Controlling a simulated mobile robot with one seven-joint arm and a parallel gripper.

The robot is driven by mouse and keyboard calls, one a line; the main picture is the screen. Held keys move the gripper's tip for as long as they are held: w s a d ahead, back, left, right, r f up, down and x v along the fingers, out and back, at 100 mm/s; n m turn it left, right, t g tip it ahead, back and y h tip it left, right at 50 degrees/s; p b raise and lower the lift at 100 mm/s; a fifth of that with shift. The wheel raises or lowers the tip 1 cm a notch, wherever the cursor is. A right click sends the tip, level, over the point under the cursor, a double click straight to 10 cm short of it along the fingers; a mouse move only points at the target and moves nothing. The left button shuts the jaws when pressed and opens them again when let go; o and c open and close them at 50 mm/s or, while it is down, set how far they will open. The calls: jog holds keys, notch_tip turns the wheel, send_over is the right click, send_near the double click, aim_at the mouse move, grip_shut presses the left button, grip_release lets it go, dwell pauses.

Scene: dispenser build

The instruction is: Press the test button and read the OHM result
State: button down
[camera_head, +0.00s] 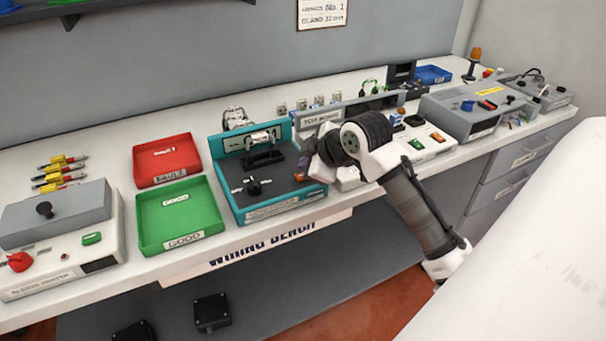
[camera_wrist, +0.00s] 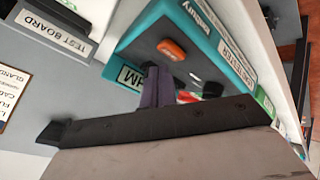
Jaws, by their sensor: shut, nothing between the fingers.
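The teal tester box (camera_head: 236,208) with a dark panel stands at the middle of the bench, right of the green tray. A black knob (camera_head: 254,188) sits on its panel. In the wrist view its teal rim (camera_wrist: 148,28) carries a partly hidden label ending in "TESTER". An orange button (camera_wrist: 171,48) is on the dark panel; an "OHM"-like label (camera_wrist: 130,76) is partly cut off by my fingers. My gripper (camera_head: 303,167) is shut and empty over the tester's right end. Its purple fingertips (camera_wrist: 155,84) are near the orange button, apart from it in the wrist view. No result is readable.
A green GOOD tray (camera_head: 150,244) and a red tray (camera_head: 141,180) stand left of the tester. A sleeve printer (camera_head: 112,258) is at the far left. The test board (camera_head: 320,117) stands behind my wrist. Grey equipment (camera_head: 445,112) fills the right side.

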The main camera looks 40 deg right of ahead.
jog(key=shift+f, duration=0.1)
dwell(0.5)
jog(key=shift+f+b, duration=0.35)
jog(key=shift+b, duration=0.05)
jog(key=shift+f+b, duration=0.4)
jog(key=shift+f, duration=0.05)
dwell(0.5)
jog(key=shift+r, duration=0.1)
jog(key=shift+r+p, duration=0.55)
jog(key=shift+r, duration=0.2)
jog(key=shift+r+p, duration=1.65)
jog(key=shift+r, duration=0.9)
